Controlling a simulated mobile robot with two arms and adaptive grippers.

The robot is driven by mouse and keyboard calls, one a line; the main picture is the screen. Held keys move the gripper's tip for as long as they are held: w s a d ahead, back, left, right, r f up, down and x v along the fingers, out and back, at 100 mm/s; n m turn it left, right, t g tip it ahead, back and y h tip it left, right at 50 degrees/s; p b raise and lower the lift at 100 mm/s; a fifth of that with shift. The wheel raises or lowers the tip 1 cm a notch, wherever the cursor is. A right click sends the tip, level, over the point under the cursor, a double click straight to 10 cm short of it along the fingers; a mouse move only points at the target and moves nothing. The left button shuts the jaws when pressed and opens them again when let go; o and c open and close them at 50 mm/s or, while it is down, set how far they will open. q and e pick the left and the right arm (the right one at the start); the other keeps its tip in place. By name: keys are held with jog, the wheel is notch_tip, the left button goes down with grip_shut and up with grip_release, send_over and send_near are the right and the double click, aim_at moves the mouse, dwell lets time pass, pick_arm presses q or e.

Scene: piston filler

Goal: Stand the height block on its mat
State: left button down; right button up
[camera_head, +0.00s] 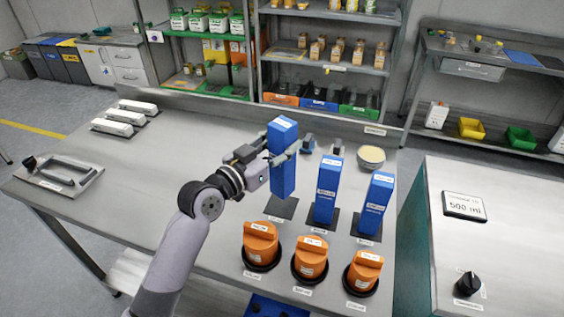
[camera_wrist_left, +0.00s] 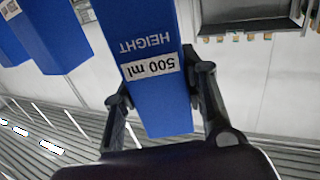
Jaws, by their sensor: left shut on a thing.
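The blue height block (camera_head: 283,175) is a tall upright column in the grip of my left gripper (camera_head: 281,155). In the left wrist view the block (camera_wrist_left: 155,90) stands between both fingers, and its label reads "HEIGHT 500 ml", upside down. A dark mat (camera_head: 281,209) lies on the table just below the block's lower end. The lower end shows at the mat's far edge; I cannot tell whether it touches. My right gripper is not in view.
Two more blue blocks (camera_head: 325,190) (camera_head: 375,205) stand on dark mats to the right. Orange knob-shaped parts (camera_head: 260,243) in dark rings line the front. A round tub (camera_head: 371,157) sits behind. The table's left middle is clear; a metal tray (camera_head: 60,175) lies far left.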

pick_arm(q)
jog(key=shift+s+a+f, duration=0.1)
jog(key=shift+f, duration=0.55)
notch_tip(320, 180, down, 4)
jog(key=shift+f, duration=0.1)
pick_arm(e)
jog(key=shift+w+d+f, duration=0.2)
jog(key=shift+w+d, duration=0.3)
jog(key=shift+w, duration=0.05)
pick_arm(q)
jog(key=shift+f+b, duration=0.1)
jog(key=shift+b, duration=0.3)
jog(key=c, duration=1)
grip_release()
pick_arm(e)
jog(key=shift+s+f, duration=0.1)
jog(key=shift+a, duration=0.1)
